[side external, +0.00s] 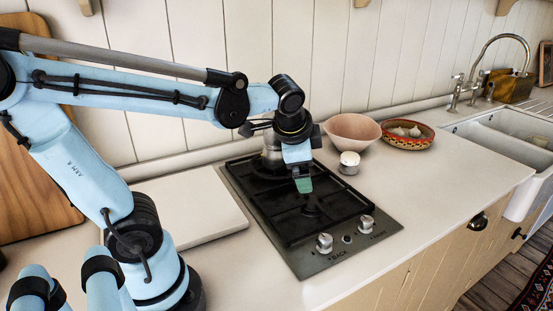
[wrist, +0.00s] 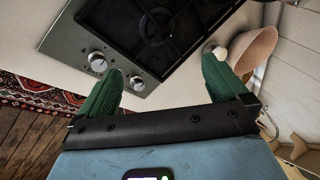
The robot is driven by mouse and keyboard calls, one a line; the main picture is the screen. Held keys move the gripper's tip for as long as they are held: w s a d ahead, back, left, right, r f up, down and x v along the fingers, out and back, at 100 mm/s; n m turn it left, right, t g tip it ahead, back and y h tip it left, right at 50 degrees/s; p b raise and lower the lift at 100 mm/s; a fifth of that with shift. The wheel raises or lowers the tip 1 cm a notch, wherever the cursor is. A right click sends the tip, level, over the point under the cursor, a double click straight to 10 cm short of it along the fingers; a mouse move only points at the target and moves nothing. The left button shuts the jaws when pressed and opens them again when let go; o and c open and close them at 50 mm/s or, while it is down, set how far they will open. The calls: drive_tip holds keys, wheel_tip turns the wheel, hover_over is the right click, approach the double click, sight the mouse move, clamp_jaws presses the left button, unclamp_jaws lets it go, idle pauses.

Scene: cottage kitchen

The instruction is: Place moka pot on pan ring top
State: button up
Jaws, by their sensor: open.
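A silvery metal pot, apparently the moka pot (side external: 270,157), stands upright at the back of the black-grated hob (side external: 304,262). My gripper partly hides it in the side view, and it is not seen in the wrist view. The front pan ring (side external: 311,204) is bare; a bare ring (wrist: 155,25) also shows in the wrist view. The rear ring is largely hidden by the pot and my gripper. My gripper (side external: 304,185) hangs above the hob, in front of the pot. In the wrist view its green fingers (wrist: 162,63) are spread apart with nothing between them.
A small white-topped jar (side external: 349,163), a pink bowl (side external: 352,132) and a patterned dish of garlic (side external: 407,134) stand right of the hob. A pale board (side external: 190,222) lies to its left. Control knobs (side external: 324,242) line the front. The counter at right is clear.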

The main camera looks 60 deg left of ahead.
drive_tip(key=s+d+f+n+t+h, duration=0.2)
drive_tip(key=s+d+n+h, duration=0.1)
drive_tip(key=s+d+n, duration=0.1)
drive_tip(key=shift+d+f+n+t, duration=0.3)
drive_tip(key=shift+d+n, duration=0.5)
drive_tip(key=shift+d, duration=0.2)
drive_tip(key=shift+s, duration=0.1)
idle(0.3)
